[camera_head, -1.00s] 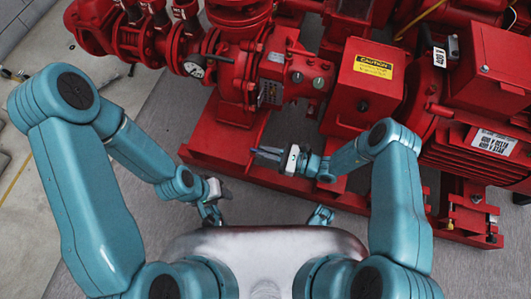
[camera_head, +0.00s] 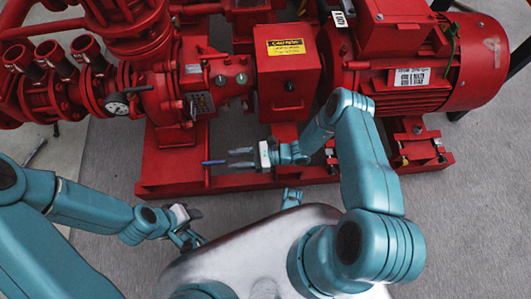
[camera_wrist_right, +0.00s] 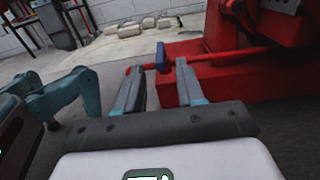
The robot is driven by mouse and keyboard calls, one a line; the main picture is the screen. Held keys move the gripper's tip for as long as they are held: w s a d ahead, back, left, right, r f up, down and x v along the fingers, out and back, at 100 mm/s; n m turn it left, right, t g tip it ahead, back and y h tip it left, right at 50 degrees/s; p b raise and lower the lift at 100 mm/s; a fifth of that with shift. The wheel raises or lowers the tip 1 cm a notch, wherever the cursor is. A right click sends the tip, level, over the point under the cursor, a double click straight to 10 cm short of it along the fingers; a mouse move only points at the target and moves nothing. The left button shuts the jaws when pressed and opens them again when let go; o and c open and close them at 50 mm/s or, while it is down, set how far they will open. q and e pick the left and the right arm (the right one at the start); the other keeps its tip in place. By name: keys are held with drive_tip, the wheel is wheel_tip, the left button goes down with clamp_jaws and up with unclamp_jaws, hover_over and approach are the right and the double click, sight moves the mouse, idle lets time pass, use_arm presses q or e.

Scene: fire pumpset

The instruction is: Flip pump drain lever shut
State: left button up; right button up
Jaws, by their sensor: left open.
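The pump drain lever (camera_head: 213,162) is a small blue handle low at the front of the red pump. In the right wrist view the blue lever (camera_wrist_right: 161,57) stands upright on a thin red pipe, ahead of and between the fingertips. My right gripper (camera_head: 229,158) is open, its fingers pointing left at the lever; the right wrist view shows both fingers (camera_wrist_right: 160,78) spread with nothing held. Whether they touch the lever I cannot tell. My left gripper (camera_head: 196,213) is open and empty, low over the floor to the left, away from the lever.
The red pump base (camera_head: 172,175) runs along the front of the pumpset. A motor (camera_head: 478,60) is at right. Grey floor (camera_head: 110,160) is free at left.

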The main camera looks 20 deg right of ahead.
drive_tip(key=v, duration=1)
drive_tip(key=shift+p, duration=0.4)
